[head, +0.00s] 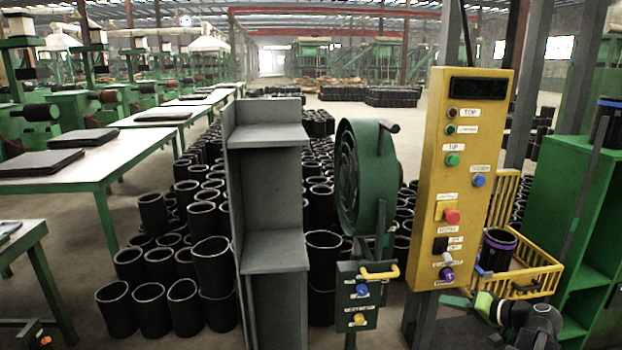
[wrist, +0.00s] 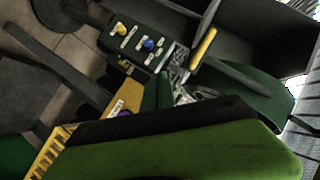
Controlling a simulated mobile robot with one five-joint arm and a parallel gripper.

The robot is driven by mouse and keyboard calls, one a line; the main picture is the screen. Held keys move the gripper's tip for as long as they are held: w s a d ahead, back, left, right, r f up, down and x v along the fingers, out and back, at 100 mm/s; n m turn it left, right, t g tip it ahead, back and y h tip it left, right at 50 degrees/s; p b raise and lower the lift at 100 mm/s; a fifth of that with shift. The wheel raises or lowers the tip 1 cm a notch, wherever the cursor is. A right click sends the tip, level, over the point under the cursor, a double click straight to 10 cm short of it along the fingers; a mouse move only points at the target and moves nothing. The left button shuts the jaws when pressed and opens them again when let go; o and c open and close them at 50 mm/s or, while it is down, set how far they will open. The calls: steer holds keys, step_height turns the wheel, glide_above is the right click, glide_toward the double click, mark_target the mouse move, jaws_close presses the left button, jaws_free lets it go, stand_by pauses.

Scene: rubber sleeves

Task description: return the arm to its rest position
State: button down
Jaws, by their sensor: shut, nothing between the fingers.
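My arm (head: 530,320) is folded low at the bottom right of the head view, below the yellow crate. My gripper (head: 456,301) points left there, its green finger just under the foot of the yellow control panel. In the wrist view my gripper (wrist: 70,143) fills the lower part as green and black fingers. It is shut, and nothing shows held in it.
The yellow control panel (head: 464,190) stands close above my gripper. A yellow crate (head: 540,283) holds a black sleeve (head: 498,248). A green switch box (head: 358,305) stands left, beside a grey shelf (head: 274,245). Green shelving (head: 585,200) is at right.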

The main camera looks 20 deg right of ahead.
steer(key=w+a+f+n+g+y, duration=0.1)
steer(key=w+a+f+g, duration=0.2)
steer(key=a, duration=0.5)
steer(key=w+a+f+n+g+y, duration=0.1)
steer(key=w+a+f+g, duration=0.15)
steer(key=w+a, duration=0.4)
steer(key=w+a+f+n+g, duration=0.2)
steer(key=w+a+f, duration=0.15)
steer(key=a, duration=0.65)
steer(key=s+a+f+n+g+h, duration=0.1)
steer(key=a+f+n+g+h, duration=0.15)
steer(key=a, duration=0.95)
steer(key=s+a+f+n+g+h, duration=0.1)
steer(key=a+f+g+h, duration=0.15)
steer(key=a, duration=0.95)
step_height(320, 180, up, 11)
steer(key=p, duration=1.2)
steer(key=shift+w+a+r, duration=0.15)
steer(key=shift+a+r, duration=0.05)
steer(key=shift+a, duration=0.2)
steer(key=shift+g, duration=0.25)
